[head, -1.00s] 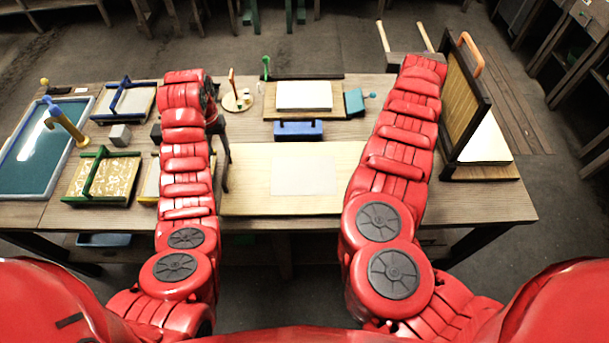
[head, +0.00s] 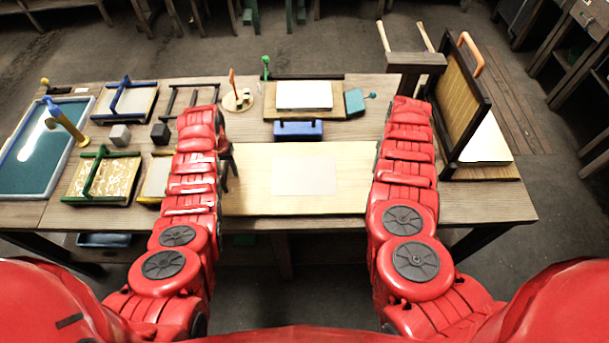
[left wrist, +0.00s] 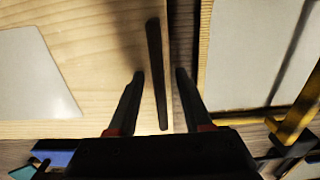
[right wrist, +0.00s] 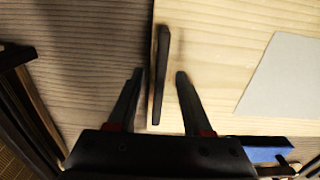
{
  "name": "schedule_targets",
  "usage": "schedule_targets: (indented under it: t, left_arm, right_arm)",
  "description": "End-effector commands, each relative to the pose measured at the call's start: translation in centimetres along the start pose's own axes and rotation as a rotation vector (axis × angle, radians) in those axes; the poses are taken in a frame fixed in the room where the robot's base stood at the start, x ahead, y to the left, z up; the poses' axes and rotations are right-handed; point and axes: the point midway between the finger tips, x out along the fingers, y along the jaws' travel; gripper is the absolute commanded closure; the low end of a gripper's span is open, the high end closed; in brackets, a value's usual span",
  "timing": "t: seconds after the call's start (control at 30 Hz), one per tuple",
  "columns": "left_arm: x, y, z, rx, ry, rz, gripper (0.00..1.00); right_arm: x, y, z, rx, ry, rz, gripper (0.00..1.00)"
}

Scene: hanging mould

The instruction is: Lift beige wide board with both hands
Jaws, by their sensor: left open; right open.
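The beige wide board (head: 300,205) lies flat on the table between my arms, with a pale sheet (head: 304,175) on it. It also shows in the left wrist view (left wrist: 105,60) and the right wrist view (right wrist: 215,70). A dark strip stands along its edge in the left wrist view (left wrist: 156,95) and in the right wrist view (right wrist: 158,100). My left gripper (left wrist: 160,71) is open, its fingers on either side of one strip. My right gripper (right wrist: 159,71) is open, its fingers around the other strip; my arm hides it in the head view. Contact cannot be told.
A blue block (head: 298,131) stands just behind the board. A board with a white slab (head: 304,95) lies farther back. A green-handled frame (head: 100,178) is at the left. An upright framed panel (head: 464,95) stands to the right of my right arm.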

Motion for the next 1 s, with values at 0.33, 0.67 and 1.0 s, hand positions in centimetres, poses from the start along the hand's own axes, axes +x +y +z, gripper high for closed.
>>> schedule_targets:
  t: [0.33, 0.67, 1.0]
  left_arm:
    - [-0.04, -0.01, -0.02, 0.0, 0.0, 0.0, 0.75]
    - [-0.06, 0.0, -0.02, 0.0, 0.0, 0.0, 1.0]
    - [-0.06, 0.01, -0.02, 0.0, 0.0, 0.0, 1.0]
  right_arm:
    - [-0.03, 0.0, 0.0, 0.0, 0.0, 0.0, 0.75]
    - [-0.04, -0.01, 0.01, 0.0, -0.001, -0.001, 1.0]
    - [-0.04, -0.02, 0.01, 0.0, -0.001, -0.001, 1.0]
